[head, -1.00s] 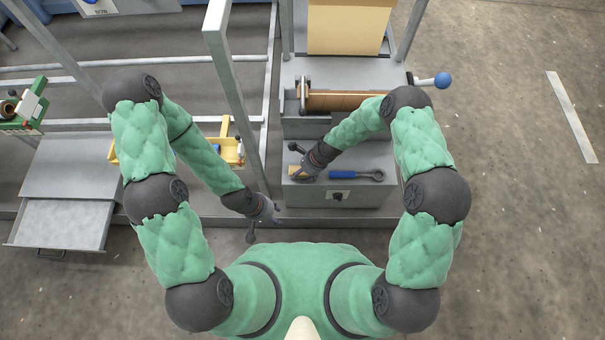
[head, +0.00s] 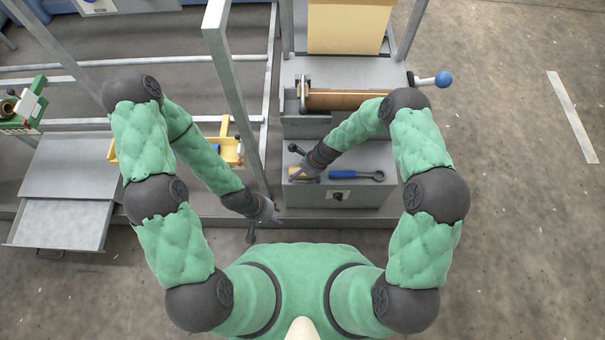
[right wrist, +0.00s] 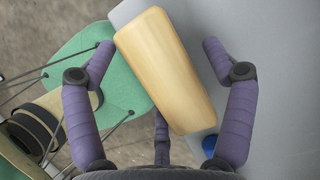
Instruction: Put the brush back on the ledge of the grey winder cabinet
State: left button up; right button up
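The brush (head: 306,179), a pale wooden block, is at the left end of the grey winder cabinet's ledge (head: 345,199). In the right wrist view the brush (right wrist: 165,70) lies along the ledge's edge, between the spread fingers of my right gripper (right wrist: 157,47). A gap shows at the right finger; the left fingertip is close to the brush's side. I cannot tell whether the brush's underside rests fully on the ledge. In the head view my right gripper (head: 306,170) partly covers the brush. My left gripper (head: 271,214) is empty, left of the cabinet's front; its fingers are too small to judge.
A blue-handled wrench (head: 352,175) lies on the ledge right of the brush. A roller (head: 348,101) and a blue-knobbed lever (head: 440,79) are behind. A grey post (head: 235,90) and a yellow tray (head: 228,152) stand left. Floor at the right is clear.

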jog(key=shift+r, duration=0.3)
jog(key=p+v, duration=0.3)
jog(key=v, duration=0.4)
jog(key=shift+w+p, duration=0.2)
jog(key=shift+p, duration=0.15)
jog(key=shift+s+d+r, duration=0.15)
jog(key=shift+d+r, duration=0.1)
jog(key=shift+r, duration=0.1)
jog(key=s+d+r+n, duration=0.1)
jog(key=s+d+n, duration=0.2)
jog(key=s+n, duration=0.4)
jog(key=s+d+r+n, duration=0.1)
jog(key=s+d+n, duration=0.3)
jog(key=s+n, duration=0.4)
jog(key=s, duration=0.3)
jog(key=shift+r+n, duration=0.3)
jog(key=shift+r, duration=0.05)
